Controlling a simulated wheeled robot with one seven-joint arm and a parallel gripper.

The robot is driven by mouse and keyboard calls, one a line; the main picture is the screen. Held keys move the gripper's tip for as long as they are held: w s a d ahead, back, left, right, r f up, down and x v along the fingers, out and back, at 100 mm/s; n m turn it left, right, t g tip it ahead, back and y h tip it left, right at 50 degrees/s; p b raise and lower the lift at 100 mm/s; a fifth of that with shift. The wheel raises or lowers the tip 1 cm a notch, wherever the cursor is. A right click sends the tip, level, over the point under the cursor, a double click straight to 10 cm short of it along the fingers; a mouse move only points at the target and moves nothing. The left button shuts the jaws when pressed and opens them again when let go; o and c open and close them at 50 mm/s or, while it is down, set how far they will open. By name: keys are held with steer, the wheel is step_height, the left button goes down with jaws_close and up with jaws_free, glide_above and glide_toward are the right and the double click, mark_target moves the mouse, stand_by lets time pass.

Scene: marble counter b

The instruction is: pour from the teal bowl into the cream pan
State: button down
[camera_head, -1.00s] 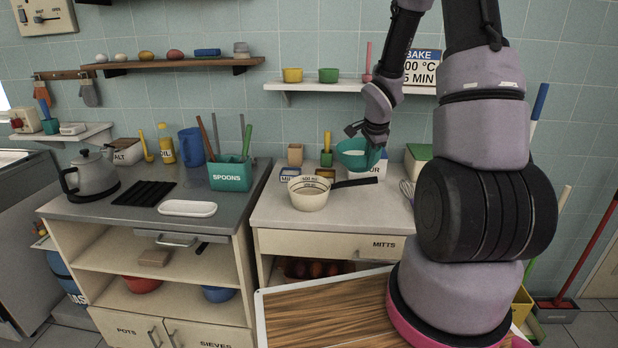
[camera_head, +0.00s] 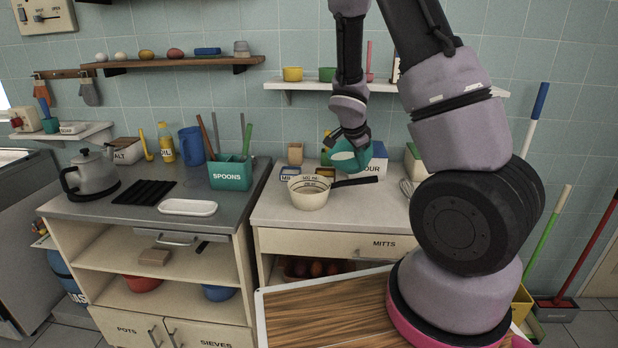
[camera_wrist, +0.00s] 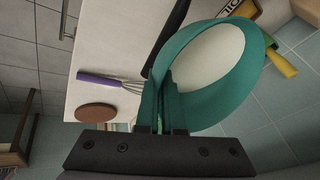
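The teal bowl (camera_head: 346,158) is held by my gripper (camera_head: 352,140) above the counter, tilted toward the left over the cream pan's right side. In the wrist view the bowl (camera_wrist: 185,104) fills the middle, its rim between the fingers of my gripper (camera_wrist: 165,118). Pale contents (camera_wrist: 208,56) show inside it. The cream pan (camera_head: 309,192) stands on the counter below and left of the bowl. It has dark markings and a black handle (camera_head: 354,182) pointing right. The pan's inside is only partly visible, and I cannot tell whether anything has fallen into it.
A flour box (camera_head: 370,163) stands behind the bowl. A small labelled box (camera_head: 290,173) is behind the pan. A whisk (camera_head: 406,187) lies to the right. The teal spoons holder (camera_head: 230,173) stands left, across the gap. The counter front (camera_head: 330,220) is clear.

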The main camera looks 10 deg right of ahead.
mark_target(346, 160)
steer(key=shift+a+h, duration=0.25)
steer(key=shift+h, duration=0.05)
steer(key=shift+w+a+f+n+h+p, duration=0.15)
steer(key=shift+a+n+h+p, duration=0.15)
steer(key=shift+a+h+p, duration=0.7)
stand_by(1.1)
steer(key=shift+a+r+h, duration=0.55)
steer(key=shift+a+h, duration=0.3)
steer(key=shift+h, duration=0.25)
stand_by(0.9)
steer(key=shift+a+f+n+h, duration=0.25)
steer(key=shift+a+n+h, duration=0.15)
steer(key=shift+h, duration=0.3)
stand_by(0.9)
steer(key=shift+a+r+h+p, duration=0.45)
steer(key=shift+a+r+h, duration=0.2)
steer(key=shift+h, duration=0.55)
stand_by(0.8)
